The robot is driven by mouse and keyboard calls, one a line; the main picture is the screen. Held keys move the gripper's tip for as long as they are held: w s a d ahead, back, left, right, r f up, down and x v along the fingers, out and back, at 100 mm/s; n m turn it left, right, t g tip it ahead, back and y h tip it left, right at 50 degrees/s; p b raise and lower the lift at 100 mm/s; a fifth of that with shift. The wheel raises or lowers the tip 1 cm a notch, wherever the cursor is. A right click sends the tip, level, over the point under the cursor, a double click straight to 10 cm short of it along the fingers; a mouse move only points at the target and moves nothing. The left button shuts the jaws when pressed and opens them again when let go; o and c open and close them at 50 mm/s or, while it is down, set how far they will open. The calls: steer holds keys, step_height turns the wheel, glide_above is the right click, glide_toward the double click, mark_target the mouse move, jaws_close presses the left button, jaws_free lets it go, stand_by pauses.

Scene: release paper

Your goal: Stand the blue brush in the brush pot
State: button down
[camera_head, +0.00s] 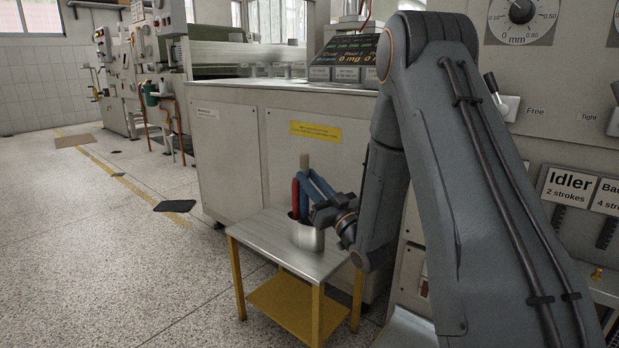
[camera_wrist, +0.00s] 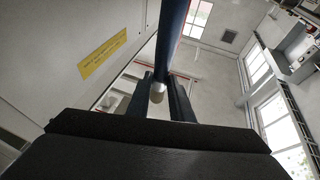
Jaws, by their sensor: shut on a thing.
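The metal brush pot (camera_head: 308,237) stands on a small table. A red brush (camera_head: 295,198) stands upright at the pot's left side. My gripper (camera_head: 313,183) reaches in from the right, shut on the blue brush. In the wrist view the brush's blue shaft (camera_wrist: 173,32) runs to a pale end (camera_wrist: 157,92) between the dark fingers of my gripper (camera_wrist: 160,84).
The small table (camera_head: 265,233) has a grey top and yellow legs, with a yellow lower shelf (camera_head: 285,302). A large grey machine cabinet (camera_head: 230,150) with a yellow label stands close behind. Open speckled floor (camera_head: 110,270) lies to the left.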

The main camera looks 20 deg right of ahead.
steer(key=shift+f+b, duration=1.15)
steer(key=shift+f, duration=1.25)
steer(key=c, duration=1.5)
jaws_free()
steer(key=shift+s, duration=0.1)
steer(key=shift+p+v, duration=1.2)
steer(key=shift+v, duration=2.6)
